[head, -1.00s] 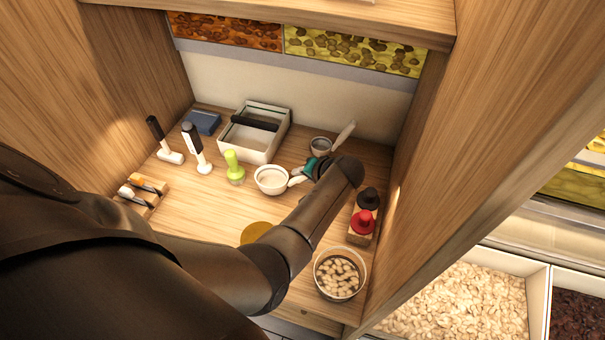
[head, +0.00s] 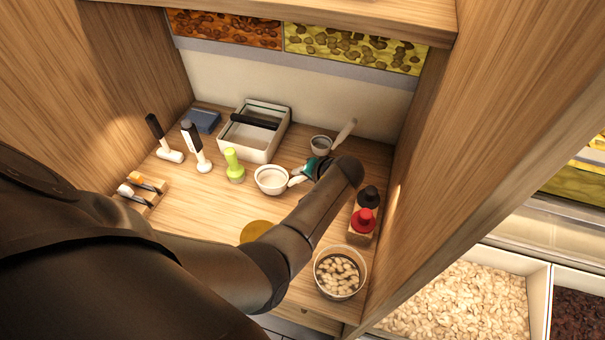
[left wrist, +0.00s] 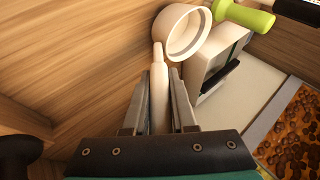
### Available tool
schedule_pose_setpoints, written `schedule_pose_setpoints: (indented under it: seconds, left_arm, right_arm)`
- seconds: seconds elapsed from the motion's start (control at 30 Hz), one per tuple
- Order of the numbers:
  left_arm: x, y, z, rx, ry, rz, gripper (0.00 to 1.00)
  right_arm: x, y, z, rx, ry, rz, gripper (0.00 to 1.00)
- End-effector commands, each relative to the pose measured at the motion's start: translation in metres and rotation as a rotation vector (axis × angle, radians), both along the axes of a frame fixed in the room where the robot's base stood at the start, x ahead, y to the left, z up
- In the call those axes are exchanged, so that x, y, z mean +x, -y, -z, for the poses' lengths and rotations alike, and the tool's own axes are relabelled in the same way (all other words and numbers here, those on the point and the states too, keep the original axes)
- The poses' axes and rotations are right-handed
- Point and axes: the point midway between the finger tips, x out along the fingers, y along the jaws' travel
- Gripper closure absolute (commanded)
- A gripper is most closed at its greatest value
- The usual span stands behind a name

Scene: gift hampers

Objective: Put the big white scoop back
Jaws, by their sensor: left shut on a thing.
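The big white scoop (head: 268,187) is a round white cup with a short handle, in the middle of the shelf in the head view. My left gripper (head: 300,178) is shut on its handle, with the cup to the left of the fingers. In the left wrist view, the white handle (left wrist: 159,92) lies between the two fingers and the cup (left wrist: 176,42) is beyond them. I cannot tell whether the cup touches the wood. My right gripper is not in view.
A smaller scoop (head: 320,145) stands behind my gripper. A lime green tool (head: 234,168) and a white tray (head: 262,148) are to the left. Red and black knobs (head: 364,215) and a bowl of nuts (head: 339,273) are near the right wall. A gold disc (head: 255,230) lies in front.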

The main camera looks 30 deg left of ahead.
Motion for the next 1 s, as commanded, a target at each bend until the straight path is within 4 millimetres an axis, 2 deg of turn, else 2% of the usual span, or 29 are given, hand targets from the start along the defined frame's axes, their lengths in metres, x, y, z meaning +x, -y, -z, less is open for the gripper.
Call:
schedule_pose_setpoints:
  seconds: [1.0]
  left_arm:
    - [0.0004, -0.0004, 0.0077, 0.001, 0.001, 0.000, 1.00]
  right_arm:
    - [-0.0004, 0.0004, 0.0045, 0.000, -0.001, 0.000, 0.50]
